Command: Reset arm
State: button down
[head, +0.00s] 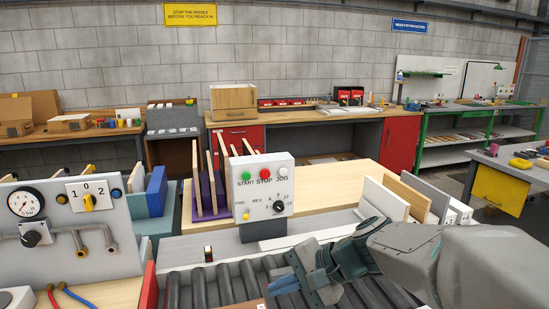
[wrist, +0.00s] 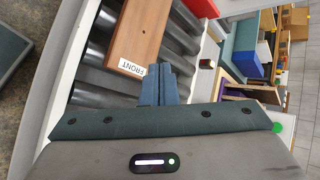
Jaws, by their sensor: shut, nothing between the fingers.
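My gripper (head: 290,284) is at the lower middle right of the head view, above the roller conveyor (head: 208,288). Its blue fingers are shut and empty; they also show in the wrist view (wrist: 160,84). A brown wooden board (wrist: 145,35) with a white FRONT label lies on the rollers in the wrist view, just beyond my fingertips. In the head view only a small edge of that board shows at the bottom. I cannot tell whether the fingertips touch it.
A grey control box (head: 264,187) with START, STOP and JOG buttons stands behind the conveyor. A purple rack (head: 207,200) holds upright boards to its left, and more boards (head: 405,195) stand at right. A gauge panel (head: 72,235) is at left.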

jog(key=s+d+f+n+h+p, duration=0.2)
jog(key=s+d+n+h, duration=0.5)
jog(key=d, duration=0.6)
jog(key=s+f+h, duration=0.1)
jog(key=s+h, duration=0.1)
jog(key=s, duration=0.1)
jog(key=shift+s+d+h, duration=0.25)
jog(key=shift+d+h, duration=0.05)
jog(key=shift+d, duration=0.05)
jog(key=shift+f, duration=0.15)
